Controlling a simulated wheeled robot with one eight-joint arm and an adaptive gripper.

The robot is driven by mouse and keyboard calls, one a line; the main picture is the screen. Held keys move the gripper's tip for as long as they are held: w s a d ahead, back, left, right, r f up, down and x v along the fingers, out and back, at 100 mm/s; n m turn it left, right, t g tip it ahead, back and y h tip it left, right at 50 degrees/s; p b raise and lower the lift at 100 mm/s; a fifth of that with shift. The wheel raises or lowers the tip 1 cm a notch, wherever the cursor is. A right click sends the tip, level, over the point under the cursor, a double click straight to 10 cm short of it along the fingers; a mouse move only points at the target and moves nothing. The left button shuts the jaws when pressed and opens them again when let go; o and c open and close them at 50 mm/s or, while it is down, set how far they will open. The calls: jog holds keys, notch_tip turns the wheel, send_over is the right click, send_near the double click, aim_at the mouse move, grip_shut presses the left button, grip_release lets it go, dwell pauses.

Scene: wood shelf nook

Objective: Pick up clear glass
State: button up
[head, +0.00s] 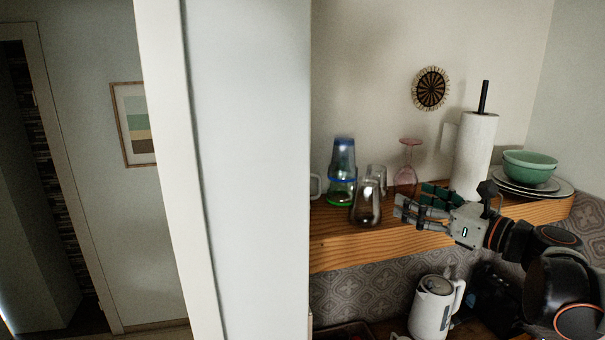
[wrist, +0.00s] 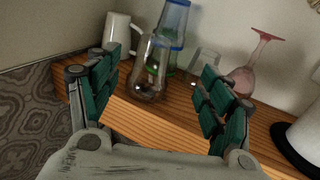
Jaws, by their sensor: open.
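A clear glass (head: 366,205) stands near the front edge of the wooden shelf, and it also shows in the wrist view (wrist: 148,75). A second, smaller clear glass (head: 377,174) stands behind it and shows in the wrist view (wrist: 205,64) too. My gripper (head: 412,207) is open and empty, just right of the front glass in the head view. In the wrist view, the front glass appears ahead, in the gap between the green-padded fingers (wrist: 160,75). I see no contact between the fingers and the glass.
Close behind the front glass are stacked blue and green glasses (head: 342,165). A white mug (wrist: 117,34) is at left. A pink stemmed glass (head: 407,172), a paper towel roll (head: 474,155) and green bowls on plates (head: 530,170) stand to the right. A kettle (head: 432,305) is below the shelf (head: 345,250).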

aim_at(376, 188)
jog(key=p+x, duration=0.1)
jog(key=x, duration=0.9)
jog(key=p+x, duration=0.1)
jog(key=x, duration=0.2)
jog(key=shift+s+a+f, duration=0.15)
jog(key=shift+s+a, duration=0.1)
jog(key=shift+a, duration=0.1)
jog(key=shift+w+a+f, duration=0.1)
jog(key=shift+w, duration=0.2)
jog(key=shift+s, duration=0.15)
jog(key=shift+c, duration=1.4)
jog(key=c, duration=1)
